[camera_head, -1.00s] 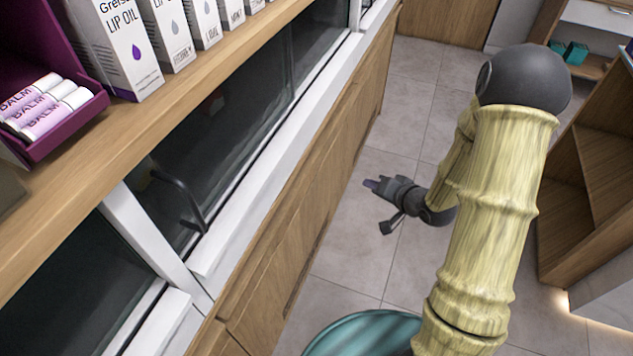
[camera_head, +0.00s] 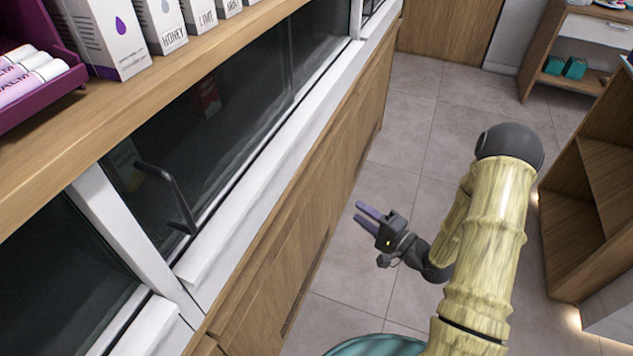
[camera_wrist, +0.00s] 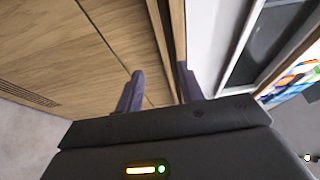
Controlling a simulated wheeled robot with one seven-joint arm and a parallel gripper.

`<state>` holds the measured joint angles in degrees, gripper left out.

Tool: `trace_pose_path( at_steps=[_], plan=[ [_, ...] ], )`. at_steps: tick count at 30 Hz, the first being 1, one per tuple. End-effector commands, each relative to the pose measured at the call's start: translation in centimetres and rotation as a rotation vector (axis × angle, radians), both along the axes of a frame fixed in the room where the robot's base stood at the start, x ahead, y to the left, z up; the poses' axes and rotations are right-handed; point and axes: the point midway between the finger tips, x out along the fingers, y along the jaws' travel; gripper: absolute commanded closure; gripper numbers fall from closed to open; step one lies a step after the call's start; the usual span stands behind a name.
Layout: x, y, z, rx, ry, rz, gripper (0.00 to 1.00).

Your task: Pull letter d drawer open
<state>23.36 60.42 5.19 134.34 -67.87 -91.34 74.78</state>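The wooden drawer fronts (camera_head: 300,232) run along the lower part of the counter, under the glass section. No letter d can be read in either view, so I cannot tell which front is the letter d drawer. My gripper (camera_head: 359,211) is in the aisle to the right of these fronts, apart from them, with its purple fingers pointing toward the counter. In the wrist view, its fingers (camera_wrist: 161,72) are spread and empty in front of wooden panels (camera_wrist: 65,45). Seams between panels and a dark slotted strip (camera_wrist: 25,94) show there.
A glass cabinet with a dark bar handle (camera_head: 172,195) lies above the fronts. Lip oil boxes (camera_head: 105,38) and a purple balm tray (camera_head: 55,95) stand on the wooden shelf. A wooden shelf unit (camera_head: 590,200) stands on the right. The tiled floor (camera_head: 400,130) between is clear.

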Motion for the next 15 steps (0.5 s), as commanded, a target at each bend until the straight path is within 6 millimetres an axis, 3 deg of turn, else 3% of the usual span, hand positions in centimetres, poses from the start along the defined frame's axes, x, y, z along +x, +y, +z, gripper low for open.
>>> trace_pose_path(
  at_steps=[15],
  plan=[
    [5.6,6.4,0.1,0.0,-0.001,0.005,0.62]
  ],
)
